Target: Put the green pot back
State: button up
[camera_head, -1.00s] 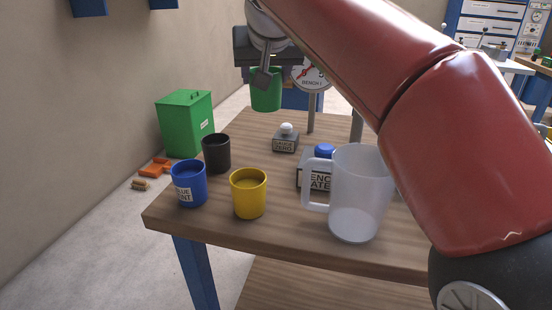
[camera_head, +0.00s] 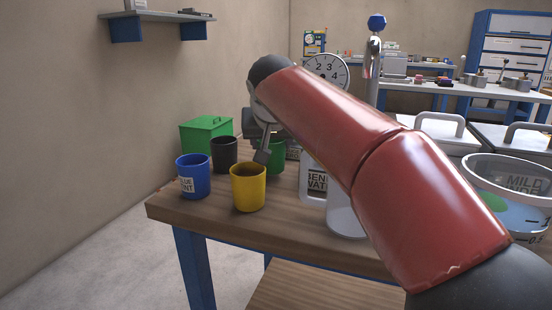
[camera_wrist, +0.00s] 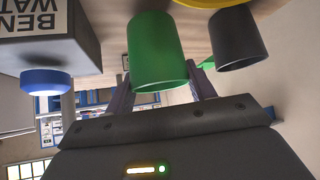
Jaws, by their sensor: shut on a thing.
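The green pot (camera_head: 277,157) is at the table, just behind and right of the yellow pot (camera_head: 248,188), which partly hides it. My gripper (camera_head: 263,150) is shut on it. In the wrist view, which looks upside down, the green pot (camera_wrist: 157,50) sits upright between the two fingers (camera_wrist: 160,92). The black pot (camera_wrist: 238,38) is close beside it with a small gap. I cannot tell whether the green pot's base touches the tabletop. The blue pot (camera_head: 193,177) and the black pot (camera_head: 224,155) stand to the left in the head view.
A box labelled as bench water (camera_wrist: 45,35) with a blue cap (camera_wrist: 47,82) is on the other side of the green pot.

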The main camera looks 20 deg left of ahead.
jog(key=shift+f+b, duration=0.3)
jog(key=shift+f, duration=0.55)
jog(key=shift+r, duration=0.15)
jog(key=o, duration=1)
jog(key=shift+o, duration=0.2)
jog(key=shift+r, duration=0.1)
jog(key=p+v, duration=0.1)
jog(key=v, duration=1.1)
jog(key=shift+p, duration=0.3)
